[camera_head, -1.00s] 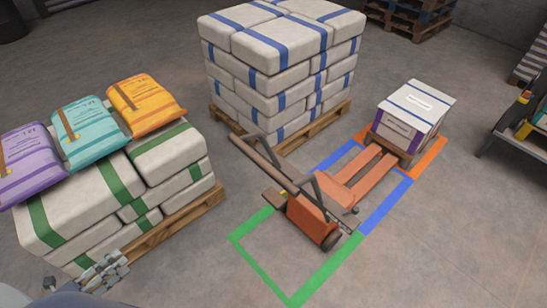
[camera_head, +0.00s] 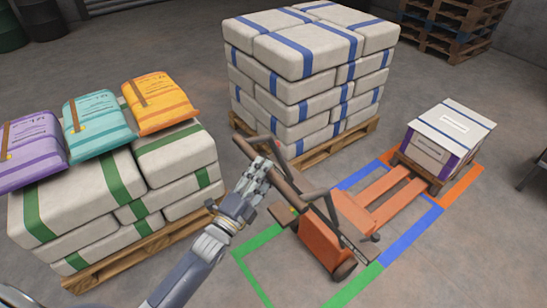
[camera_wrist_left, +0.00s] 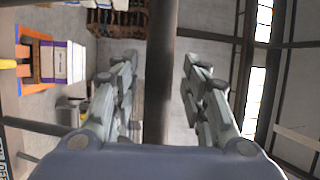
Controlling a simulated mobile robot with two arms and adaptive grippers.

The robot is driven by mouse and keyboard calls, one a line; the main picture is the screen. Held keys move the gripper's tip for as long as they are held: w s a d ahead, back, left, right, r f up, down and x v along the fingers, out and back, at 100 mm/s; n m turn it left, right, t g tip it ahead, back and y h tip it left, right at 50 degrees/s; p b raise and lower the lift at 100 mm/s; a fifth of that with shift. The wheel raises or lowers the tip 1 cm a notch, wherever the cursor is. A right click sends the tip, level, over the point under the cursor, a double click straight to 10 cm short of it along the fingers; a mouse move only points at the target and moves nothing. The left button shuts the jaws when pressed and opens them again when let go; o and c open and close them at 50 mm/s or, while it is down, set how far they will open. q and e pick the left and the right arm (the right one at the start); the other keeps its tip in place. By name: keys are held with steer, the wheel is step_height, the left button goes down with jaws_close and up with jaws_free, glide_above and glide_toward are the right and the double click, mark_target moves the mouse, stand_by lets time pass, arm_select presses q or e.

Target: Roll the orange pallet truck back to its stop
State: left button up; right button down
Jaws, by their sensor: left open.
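The orange pallet truck (camera_head: 326,240) stands with its body at the border of a green floor outline (camera_head: 262,280) and a blue one (camera_head: 408,246). Its forks (camera_head: 398,194) point right, reaching toward a small pallet with a white box (camera_head: 450,132). Its dark handle bar (camera_head: 290,182) slants across the front of the truck. My left gripper (camera_head: 258,176) is open at the bar's upper left part. In the left wrist view the bar (camera_wrist_left: 160,40) runs between the open fingers (camera_wrist_left: 160,85); I cannot tell whether they touch it. My right gripper is out of view.
A tall pallet stack of blue-banded sacks (camera_head: 305,75) stands behind the handle. A green-banded stack (camera_head: 90,195) with purple, teal and orange bags on top is left of my arm. An orange floor outline (camera_head: 462,186) surrounds the box's pallet. Floor in front is clear.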

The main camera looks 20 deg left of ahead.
arm_select(q)
steer(key=x, duration=0.5)
steer(key=shift+w+d+p, duration=0.1)
steer(key=shift+w+p, duration=0.25)
steer(key=shift+w, duration=0.05)
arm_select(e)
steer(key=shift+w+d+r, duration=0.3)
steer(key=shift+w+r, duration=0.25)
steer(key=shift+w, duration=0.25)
arm_select(q)
jaws_close()
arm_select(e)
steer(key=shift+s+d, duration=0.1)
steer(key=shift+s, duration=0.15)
